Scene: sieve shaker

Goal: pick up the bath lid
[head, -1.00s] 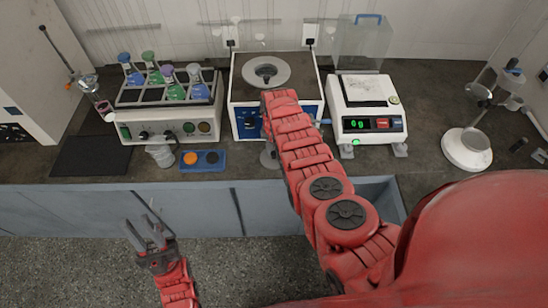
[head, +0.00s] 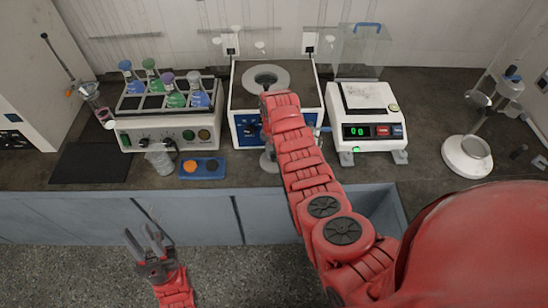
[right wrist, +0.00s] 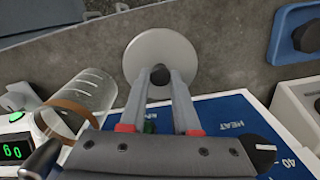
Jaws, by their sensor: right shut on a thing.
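The bath lid is a pale grey disc with a black knob, seen in the right wrist view (right wrist: 160,50). In the head view it shows partly (head: 267,162) beside my right forearm, at the counter in front of the bath. My right gripper (right wrist: 160,76) is shut on the knob, one finger on each side. I cannot tell whether the disc touches the counter. In the head view my right gripper is hidden behind my arm. The bath (head: 238,100) has a grey ring on top with a dark opening. My left gripper (head: 145,240) is open and empty, below the counter's front edge.
A balance (head: 368,112) stands right. The right wrist view shows a glass vessel (right wrist: 85,95) between bath and balance.

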